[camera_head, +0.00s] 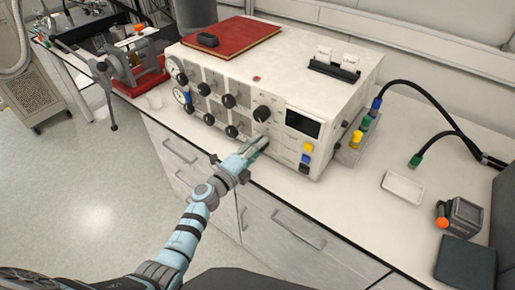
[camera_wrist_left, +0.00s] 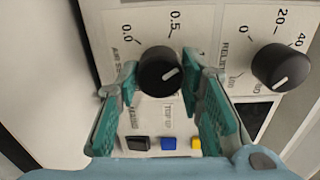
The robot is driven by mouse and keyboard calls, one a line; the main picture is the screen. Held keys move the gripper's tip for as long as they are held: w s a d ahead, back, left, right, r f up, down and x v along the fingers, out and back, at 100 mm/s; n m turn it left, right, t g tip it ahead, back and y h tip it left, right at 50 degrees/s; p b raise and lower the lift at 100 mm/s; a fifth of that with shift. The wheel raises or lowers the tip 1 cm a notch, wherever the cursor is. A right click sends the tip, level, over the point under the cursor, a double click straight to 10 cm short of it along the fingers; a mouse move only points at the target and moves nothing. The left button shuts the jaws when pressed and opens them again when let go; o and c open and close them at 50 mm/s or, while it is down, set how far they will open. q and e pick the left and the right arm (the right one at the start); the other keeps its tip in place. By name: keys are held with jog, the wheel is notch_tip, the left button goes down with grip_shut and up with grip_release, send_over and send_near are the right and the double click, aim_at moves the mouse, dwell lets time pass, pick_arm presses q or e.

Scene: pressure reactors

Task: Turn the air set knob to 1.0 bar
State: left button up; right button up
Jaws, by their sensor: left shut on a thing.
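The air set knob (camera_wrist_left: 160,72) is a round black knob with a white pointer line, on the pale front panel. In the left wrist view its pointer aims right and slightly up, clockwise past the 0.5 mark. The 0.0 and 0.5 labels show; the 1.0 label cannot be made out behind or near a finger. My left gripper (camera_wrist_left: 160,88) is shut on the knob, one green finger on each side. In the head view my left gripper (camera_head: 260,143) reaches the lower front of the white instrument box (camera_head: 340,95) and mostly hides the knob. My right gripper is not in view.
A relief knob (camera_wrist_left: 281,67) sits close beside the air set knob. Black, blue (camera_wrist_left: 168,143) and yellow buttons lie near the fingers. More knobs and gauges (camera_head: 183,95) fill the panel's left. A red book (camera_head: 232,37) lies on the box. The counter holds a white tray (camera_head: 403,187).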

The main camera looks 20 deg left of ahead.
pick_arm(q)
jog(key=m+b, duration=0.1)
jog(key=m, duration=0.5)
jog(key=shift+f, duration=0.1)
jog(key=shift+m, duration=0.4)
jog(key=o, duration=1.2)
jog(key=v, duration=1.2)
jog(key=shift+s, duration=0.1)
